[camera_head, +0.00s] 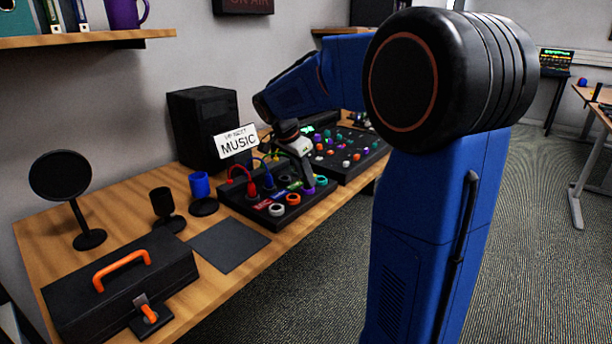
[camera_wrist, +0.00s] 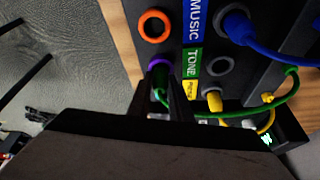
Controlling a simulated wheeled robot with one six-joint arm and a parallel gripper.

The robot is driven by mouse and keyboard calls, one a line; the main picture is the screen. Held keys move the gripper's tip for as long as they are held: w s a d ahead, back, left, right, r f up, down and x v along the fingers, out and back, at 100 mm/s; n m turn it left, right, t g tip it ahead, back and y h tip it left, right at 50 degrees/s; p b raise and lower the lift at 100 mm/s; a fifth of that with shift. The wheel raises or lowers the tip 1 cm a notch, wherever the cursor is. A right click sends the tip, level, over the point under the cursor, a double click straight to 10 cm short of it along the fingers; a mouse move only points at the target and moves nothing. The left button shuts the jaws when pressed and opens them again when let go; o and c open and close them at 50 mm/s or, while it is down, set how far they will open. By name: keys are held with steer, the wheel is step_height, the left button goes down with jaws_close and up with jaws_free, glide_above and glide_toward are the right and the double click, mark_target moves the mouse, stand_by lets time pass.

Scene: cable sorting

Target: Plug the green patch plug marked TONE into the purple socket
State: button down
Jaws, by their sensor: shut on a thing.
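My gripper (camera_wrist: 170,85) is shut on the green plug (camera_wrist: 161,97), which shows as a thin green strip between the dark fingers. The fingertips are right at the purple socket (camera_wrist: 158,64), whose ring is partly covered by them. I cannot tell how far the plug is in the socket. The green TONE label (camera_wrist: 193,62) lies just right of the fingers. The green cable (camera_wrist: 283,106) loops off to the right. In the head view, my gripper (camera_head: 306,172) is low over the right end of the patch panel (camera_head: 262,214); the plug is hidden there.
An orange socket (camera_wrist: 155,26) is beside the purple one. A grey ring socket (camera_wrist: 220,66) is empty between the blue plug (camera_wrist: 238,27) and the yellow plug (camera_wrist: 213,101). A mixer (camera_head: 350,150) stands behind the panel. A red plug (camera_head: 251,189) is at its left.

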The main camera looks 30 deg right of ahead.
steer(key=c, duration=1)
jaws_free()
steer(key=shift+c, duration=0.2)
steer(key=shift+r, duration=0.15)
steer(key=shift+r, duration=3.4)
steer(key=shift+s, duration=0.1)
